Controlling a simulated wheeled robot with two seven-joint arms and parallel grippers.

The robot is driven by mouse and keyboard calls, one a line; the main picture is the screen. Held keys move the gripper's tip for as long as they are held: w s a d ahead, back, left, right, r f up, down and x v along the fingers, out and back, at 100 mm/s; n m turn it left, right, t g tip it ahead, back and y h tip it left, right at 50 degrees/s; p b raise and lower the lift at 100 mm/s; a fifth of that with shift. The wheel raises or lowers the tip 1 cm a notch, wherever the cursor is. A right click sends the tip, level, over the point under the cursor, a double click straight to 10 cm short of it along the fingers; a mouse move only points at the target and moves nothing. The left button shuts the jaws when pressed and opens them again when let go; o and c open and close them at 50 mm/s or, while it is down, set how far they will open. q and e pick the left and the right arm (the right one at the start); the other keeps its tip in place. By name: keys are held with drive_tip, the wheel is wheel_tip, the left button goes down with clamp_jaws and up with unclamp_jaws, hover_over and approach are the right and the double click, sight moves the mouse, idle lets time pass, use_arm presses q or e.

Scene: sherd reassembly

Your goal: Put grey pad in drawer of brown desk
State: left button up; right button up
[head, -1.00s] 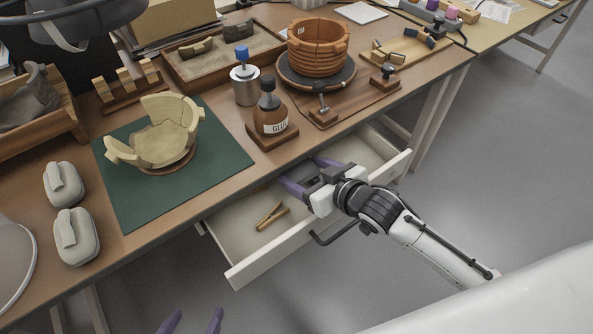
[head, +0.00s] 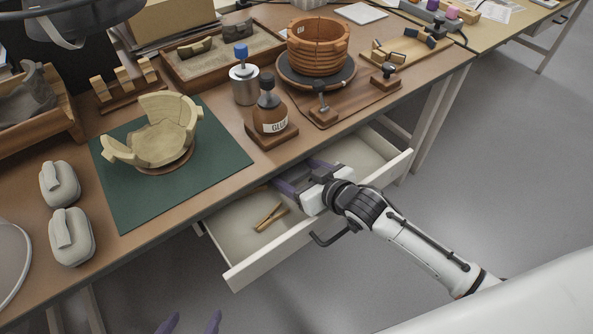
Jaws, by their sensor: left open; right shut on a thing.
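The brown desk (head: 185,213) has its pale drawer (head: 240,222) pulled open at the front. My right gripper (head: 303,175) reaches over the drawer's front wall into the drawer, its purple fingers pointing toward the desk. It is shut on a grey thing, apparently the grey pad (head: 301,181), mostly hidden by the fingers and wrist. I cannot tell whether it touches the drawer floor. My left gripper (head: 191,325) is open and empty at the bottom edge, in front of the desk; only its purple fingertips show.
Wooden tongs (head: 270,216) lie in the drawer's left part. A glue bottle (head: 270,115) stands above the drawer. A green mat (head: 125,205) carries a partly assembled pot (head: 160,140). Two light grey handled blocks (head: 60,185) (head: 72,237) sit at the desk's left. The drawer's right end is clear.

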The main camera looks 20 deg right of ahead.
drive_tip(key=o, duration=1)
drive_tip(key=shift+o, duration=0.2)
drive_tip(key=shift+r, duration=0.15)
drive_tip(key=shift+r, duration=0.35)
drive_tip(key=p+v, duration=0.2)
drive_tip(key=v, duration=1)
drive_tip(key=shift+r+p, duration=0.15)
drive_tip(key=shift+p, duration=0.25)
